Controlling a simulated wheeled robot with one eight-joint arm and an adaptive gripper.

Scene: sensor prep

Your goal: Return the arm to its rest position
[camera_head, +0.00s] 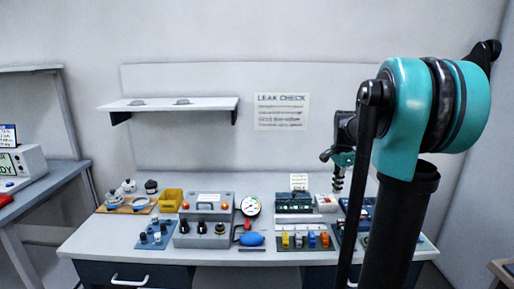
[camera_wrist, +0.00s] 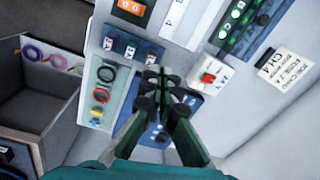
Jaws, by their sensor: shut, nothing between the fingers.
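My arm rises at the right of the head view, teal and black, in front of the bench's right part. My gripper (camera_wrist: 160,84) shows in the wrist view with its dark fingertips together and nothing between them. In the head view my gripper (camera_head: 338,184) is small and partly hidden by my arm, over the right part of the workbench (camera_head: 150,238). In the wrist view it is above a blue panel (camera_wrist: 186,98) with dark knobs, which the fingers partly cover. I cannot tell the exact gap between fingertips and panel.
A small box with a red button (camera_wrist: 207,76) is close right of the fingers. A light panel with rings (camera_wrist: 100,92) lies left, beside an open bin (camera_wrist: 40,95). On the bench stand a gauge (camera_head: 250,206), a yellow bin (camera_head: 171,200) and a blue bulb (camera_head: 252,239). A shelf (camera_head: 175,104) hangs behind.

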